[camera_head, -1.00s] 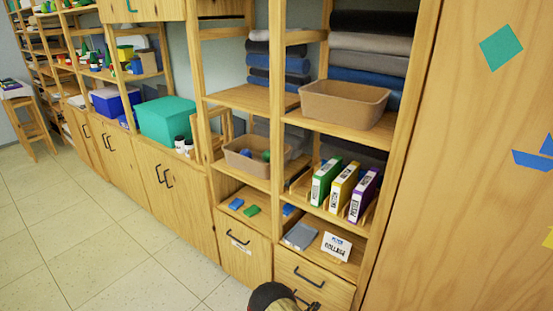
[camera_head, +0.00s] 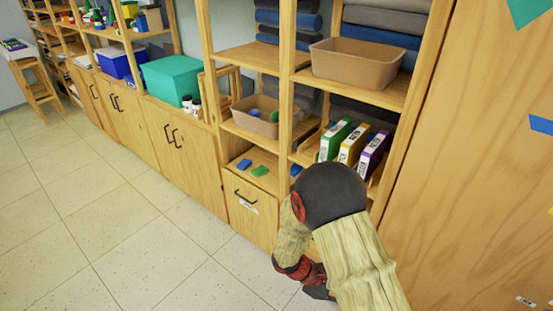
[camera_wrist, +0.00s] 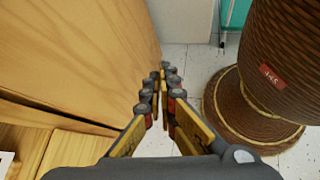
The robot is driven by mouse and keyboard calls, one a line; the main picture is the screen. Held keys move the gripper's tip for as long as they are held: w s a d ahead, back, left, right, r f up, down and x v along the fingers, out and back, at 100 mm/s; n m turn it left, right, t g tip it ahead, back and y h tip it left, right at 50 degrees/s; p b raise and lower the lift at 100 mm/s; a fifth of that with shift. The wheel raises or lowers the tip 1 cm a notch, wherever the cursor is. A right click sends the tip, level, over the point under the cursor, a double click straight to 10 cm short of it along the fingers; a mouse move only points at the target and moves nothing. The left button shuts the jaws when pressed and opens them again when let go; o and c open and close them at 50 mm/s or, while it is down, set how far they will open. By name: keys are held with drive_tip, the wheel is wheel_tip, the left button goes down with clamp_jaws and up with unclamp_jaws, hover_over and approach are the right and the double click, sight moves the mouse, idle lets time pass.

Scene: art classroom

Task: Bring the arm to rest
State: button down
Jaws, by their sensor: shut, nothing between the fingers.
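My gripper (camera_wrist: 166,88) shows in the wrist view with its yellow and dark grey fingers close together. It is shut with nothing between the fingers. It points along a wooden panel (camera_wrist: 75,50) on the left, with pale floor beyond the fingertips. In the head view my bent arm stands at the lower middle, in front of the shelf unit. It hides part of the lower shelves and drawers. The fingers cannot be made out in that view.
The shelf unit holds a tan bin (camera_head: 360,70), several binders (camera_head: 352,146) and a teal box (camera_head: 171,78). A wooden panel (camera_head: 480,190) stands at the right. The tiled floor (camera_head: 110,230) at the left is clear. A teal object (camera_wrist: 236,14) is at the top right in the wrist view.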

drive_tip(key=s+a+r+m+t+y, duration=0.1)
drive_tip(key=s+a+r+m+y, duration=0.15)
drive_tip(key=r, duration=0.45)
drive_tip(key=s+a+r+m+t+y, duration=0.1)
drive_tip(key=s+a+r+m+y, duration=0.1)
drive_tip(key=r+m+y, duration=0.35)
drive_tip(key=s+a+r+m+t+y, duration=0.1)
drive_tip(key=s+a+r, duration=0.1)
drive_tip(key=r, duration=0.6)
drive_tip(key=s+d+r+m+t, duration=0.1)
drive_tip(key=s+r+t, duration=0.1)
drive_tip(key=r, duration=0.5)
drive_tip(key=s+d+r+m+t+y, duration=0.1)
drive_tip(key=s+r+t, duration=0.1)
drive_tip(key=r, duration=0.4)
drive_tip(key=shift+d+r+m+t, duration=0.2)
drive_tip(key=shift+r+m+t, duration=0.2)
drive_tip(key=shift+t, duration=0.5)
